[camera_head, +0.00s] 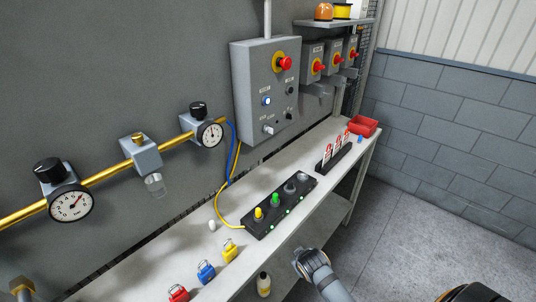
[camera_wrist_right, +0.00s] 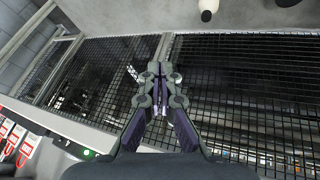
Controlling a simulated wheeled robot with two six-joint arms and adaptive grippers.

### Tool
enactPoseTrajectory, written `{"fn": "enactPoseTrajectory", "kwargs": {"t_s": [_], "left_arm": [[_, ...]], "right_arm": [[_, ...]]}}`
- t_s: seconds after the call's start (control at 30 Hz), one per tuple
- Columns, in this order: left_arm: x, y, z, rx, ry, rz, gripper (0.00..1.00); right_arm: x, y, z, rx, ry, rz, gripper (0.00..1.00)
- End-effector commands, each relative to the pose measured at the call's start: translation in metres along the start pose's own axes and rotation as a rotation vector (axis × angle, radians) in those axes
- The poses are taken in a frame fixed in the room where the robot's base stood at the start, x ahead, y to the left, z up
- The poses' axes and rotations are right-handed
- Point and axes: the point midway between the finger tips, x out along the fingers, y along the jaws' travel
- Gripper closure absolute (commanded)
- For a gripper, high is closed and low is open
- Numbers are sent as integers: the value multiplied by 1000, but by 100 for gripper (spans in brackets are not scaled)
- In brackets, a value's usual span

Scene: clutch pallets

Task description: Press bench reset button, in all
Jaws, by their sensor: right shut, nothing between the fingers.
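A grey control box (camera_head: 266,90) is mounted on the wall above the bench. On its front are a red mushroom button on a yellow ring (camera_head: 284,64), a blue-lit button (camera_head: 266,101) and small dark and pale knobs; their labels are too small to read, so I cannot tell which is the reset button. My right gripper (camera_wrist_right: 161,78) is shut and empty in the right wrist view, with dark mesh beyond it and nothing touching its tips. A grey part of my arm (camera_head: 318,272) shows low in the head view, apart from the control box. My left gripper is not in view.
The bench (camera_head: 190,243) carries a black strip with yellow, green and grey pieces (camera_head: 278,207), several coloured padlocks (camera_head: 206,272), a rack of red-and-white tags (camera_head: 335,153) and a red bin (camera_head: 363,126). Gauges on a yellow pipe (camera_head: 100,181) line the wall.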

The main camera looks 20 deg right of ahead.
Motion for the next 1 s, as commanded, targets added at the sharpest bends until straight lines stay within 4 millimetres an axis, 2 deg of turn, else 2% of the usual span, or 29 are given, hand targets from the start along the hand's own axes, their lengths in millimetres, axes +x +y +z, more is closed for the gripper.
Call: {"fn": "enactPoseTrajectory", "kwargs": {"t_s": [0.03,0.1,0.2,0.37,0.47,0.57,0.7,0.8,0.9,1.0], "left_arm": [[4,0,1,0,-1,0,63],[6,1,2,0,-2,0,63],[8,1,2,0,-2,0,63],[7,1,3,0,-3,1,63],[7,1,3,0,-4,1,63],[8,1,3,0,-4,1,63],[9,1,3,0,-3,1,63],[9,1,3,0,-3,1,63],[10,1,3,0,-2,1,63],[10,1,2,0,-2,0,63]], "right_arm": [[-18,5,-16,-4,29,12,100],[-46,12,-35,-8,59,26,100],[-83,19,-55,-12,97,44,100],[-95,54,-115,-63,236,146,100],[-110,78,-158,-98,339,223,100],[-136,108,-207,-142,459,324,100],[-186,150,-274,-205,627,483,100],[-221,174,-308,-241,718,582,100],[-248,189,-330,-265,782,654,100],[-265,198,-342,-281,816,699,100]]}}
